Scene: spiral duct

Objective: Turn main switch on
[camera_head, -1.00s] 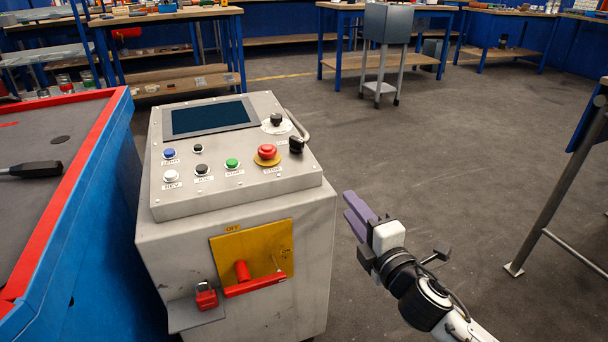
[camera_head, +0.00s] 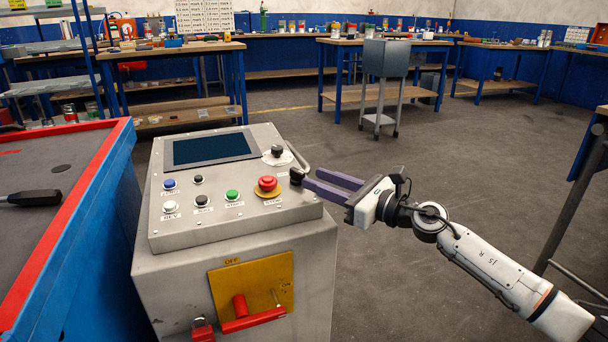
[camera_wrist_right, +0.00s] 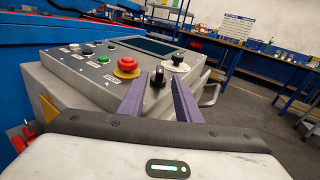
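The grey control cabinet (camera_head: 160,255) carries a yellow plate (camera_head: 226,292) marked OFF at the top and ON at the right. A red lever (camera_head: 254,320) lies nearly level across its lower part. A black knob (camera_head: 297,175) sits at the right edge of the sloped panel. My right gripper (camera_head: 311,178) is open, its purple fingers reaching left to this knob. In the right wrist view the black knob (camera_wrist_right: 157,82) appears between the fingertips; I cannot tell whether they touch it. My left gripper is out of view.
A red stop button (camera_head: 267,184) and several small buttons are close to the knob. A bent metal handle (camera_head: 298,156) stands behind it. A red padlock (camera_head: 202,330) hangs by the lever.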

